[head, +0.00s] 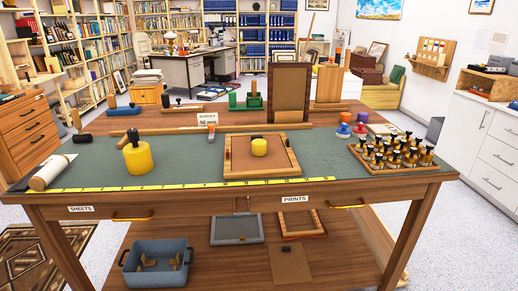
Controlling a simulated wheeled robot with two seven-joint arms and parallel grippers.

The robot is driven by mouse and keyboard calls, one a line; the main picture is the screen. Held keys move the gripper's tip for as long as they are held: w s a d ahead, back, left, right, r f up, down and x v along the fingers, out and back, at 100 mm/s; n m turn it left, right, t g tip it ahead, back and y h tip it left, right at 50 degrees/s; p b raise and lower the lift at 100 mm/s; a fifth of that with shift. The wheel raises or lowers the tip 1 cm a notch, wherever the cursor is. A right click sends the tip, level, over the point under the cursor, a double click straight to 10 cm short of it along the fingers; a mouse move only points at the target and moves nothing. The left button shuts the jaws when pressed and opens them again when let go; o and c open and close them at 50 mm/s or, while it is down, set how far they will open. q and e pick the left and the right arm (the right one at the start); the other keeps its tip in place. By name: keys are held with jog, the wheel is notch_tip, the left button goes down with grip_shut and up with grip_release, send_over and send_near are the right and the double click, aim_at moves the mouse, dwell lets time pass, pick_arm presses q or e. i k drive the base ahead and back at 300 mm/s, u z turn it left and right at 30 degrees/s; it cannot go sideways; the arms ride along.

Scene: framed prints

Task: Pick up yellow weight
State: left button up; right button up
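Two yellow objects are on the green-topped workbench (205,170). A larger yellow weight (138,159), a cylinder with a narrow top and a dark knob, stands upright on the left part of the green surface. A smaller yellow cylinder (259,147) with a dark top sits inside a wooden frame (235,174) near the middle. The frames do not show which one the task names. Neither gripper shows in the head view.
A rolled white sheet (48,173) lies left of the larger weight. A yellow measuring strip (190,186) runs along the front edge. A rack of stamp-like tools (360,157) stands at right. An upright wooden panel (290,92) rises behind the frame.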

aim_at(258, 146)
jog(key=z, duration=1.8)
jog(key=i, duration=1.8)
jog(key=u, duration=3.55)
